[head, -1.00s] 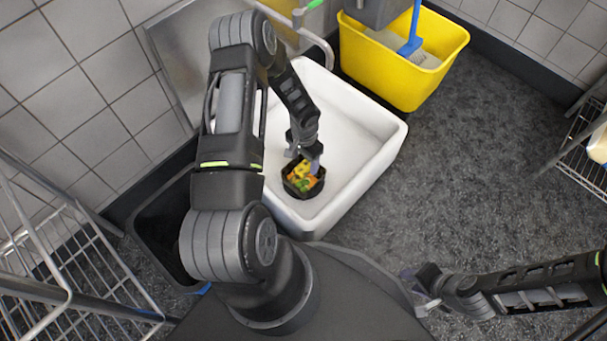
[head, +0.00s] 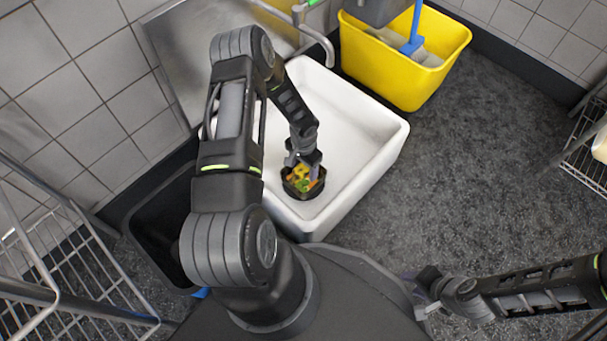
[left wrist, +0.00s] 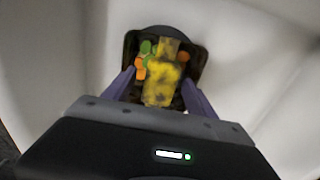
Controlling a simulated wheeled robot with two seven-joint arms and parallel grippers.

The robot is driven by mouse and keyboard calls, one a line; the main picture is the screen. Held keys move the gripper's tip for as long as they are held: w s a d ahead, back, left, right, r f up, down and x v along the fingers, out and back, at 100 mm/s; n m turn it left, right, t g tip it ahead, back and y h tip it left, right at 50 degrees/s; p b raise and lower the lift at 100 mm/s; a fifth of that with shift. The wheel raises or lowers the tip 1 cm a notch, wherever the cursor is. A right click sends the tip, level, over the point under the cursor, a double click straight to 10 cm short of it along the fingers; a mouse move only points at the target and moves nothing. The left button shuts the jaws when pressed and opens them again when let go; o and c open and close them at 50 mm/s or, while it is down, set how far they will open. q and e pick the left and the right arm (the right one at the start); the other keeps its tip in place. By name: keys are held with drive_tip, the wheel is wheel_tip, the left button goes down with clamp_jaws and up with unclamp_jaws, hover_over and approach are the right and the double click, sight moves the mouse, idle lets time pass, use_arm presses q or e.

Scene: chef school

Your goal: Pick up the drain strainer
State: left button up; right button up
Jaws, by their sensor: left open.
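The drain strainer (head: 292,190) is a small dark basket holding yellow, orange and green food scraps. It sits in the near part of the white sink (head: 366,160). In the left wrist view the strainer (left wrist: 190,50) lies just past my left gripper, with the scraps filling its middle. My left gripper (head: 303,166) reaches down right over the strainer. In the wrist view its two purple fingers (left wrist: 160,88) are apart, one on each side of the strainer's near part; I cannot tell if they touch it. My right gripper (head: 422,294) is off to the right, away from the sink; its fingers are too small to read.
A metal tap (head: 318,42) stands at the sink's back edge. A yellow mop bucket (head: 400,70) is behind the sink at the right. A dark bin (head: 150,222) and a wire rack (head: 70,270) are at the left.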

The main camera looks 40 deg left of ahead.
use_arm(q)
drive_tip(key=shift+c, duration=0.4)
clamp_jaws()
